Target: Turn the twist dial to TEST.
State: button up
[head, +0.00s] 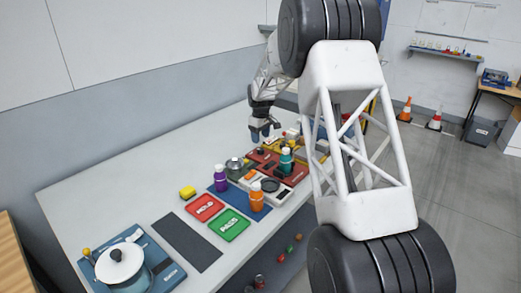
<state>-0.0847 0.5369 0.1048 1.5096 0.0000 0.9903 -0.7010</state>
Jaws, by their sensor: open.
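My gripper (263,135) is dark and points down above the far part of the long pale bench, over or behind the coloured panels. Its jaws look parted and empty. The twist dial cannot be singled out for certain at this size. A round black knob (270,185) sits on a pale panel (255,187) nearer than my gripper. A smaller dark knob (260,152) is on a red panel (268,161) just below the gripper in the picture. No TEST marking or dial setting is legible. My arm hides part of the bench's right side.
Purple (220,180), orange (256,196) and teal (286,160) bottles stand close around the panels. The bench's left strip is clear.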

aim_at(260, 149)
jog(key=shift+f, duration=3.35)
jog(key=c, duration=0.9)
